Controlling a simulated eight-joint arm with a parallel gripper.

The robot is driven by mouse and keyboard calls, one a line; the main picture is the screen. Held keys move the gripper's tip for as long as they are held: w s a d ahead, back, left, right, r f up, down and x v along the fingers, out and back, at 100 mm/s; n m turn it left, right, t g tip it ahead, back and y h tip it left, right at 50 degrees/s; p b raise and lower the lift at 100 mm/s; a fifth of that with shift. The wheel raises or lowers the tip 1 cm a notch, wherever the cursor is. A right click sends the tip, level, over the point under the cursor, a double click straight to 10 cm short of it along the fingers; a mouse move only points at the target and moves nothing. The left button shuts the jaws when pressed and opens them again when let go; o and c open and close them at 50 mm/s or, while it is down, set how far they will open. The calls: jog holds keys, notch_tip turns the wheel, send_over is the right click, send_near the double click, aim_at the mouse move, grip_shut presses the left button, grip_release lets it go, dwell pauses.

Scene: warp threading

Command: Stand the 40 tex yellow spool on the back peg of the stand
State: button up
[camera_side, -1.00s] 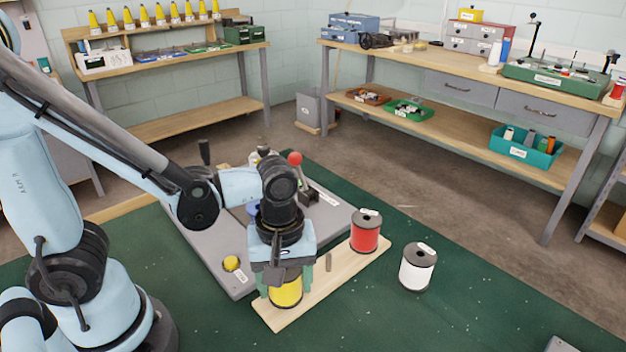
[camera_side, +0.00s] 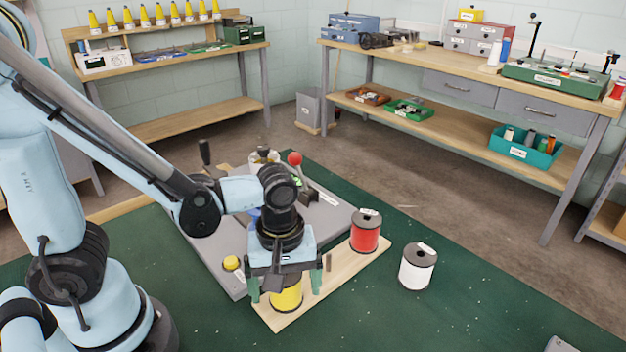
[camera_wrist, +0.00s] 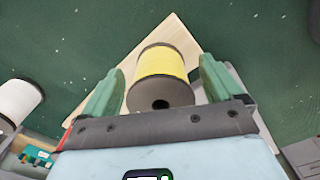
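The yellow spool (camera_side: 286,296) stands upright at the near-left end of the wooden stand (camera_side: 342,274); any peg under it is hidden. It also shows in the wrist view (camera_wrist: 160,65), with its dark flange and centre hole facing the camera. My gripper (camera_side: 285,286) is open above and around the spool, one green finger on each side. In the wrist view a gap shows between the spool and each finger. A red spool (camera_side: 365,234) stands at the stand's far-right end. A bare grey peg (camera_side: 328,262) rises between the two spools. The spool labels are unreadable.
A white spool (camera_side: 417,268) stands on the green mat right of the stand. A grey base plate (camera_side: 322,222) with a red-knobbed lever (camera_side: 295,160) and a yellow button (camera_side: 231,263) lies behind the stand.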

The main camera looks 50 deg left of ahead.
jog(key=shift+r, duration=0.1)
notch_tip(320, 180, up, 12)
jog(key=w+a+f+m+t, duration=0.1)
jog(key=w+a+m+t, duration=0.3)
jog(key=a+m+t, duration=0.3)
jog(key=shift+a+m, duration=0.9)
jog(key=shift+m, duration=1.4)
jog(key=shift+w, duration=0.1)
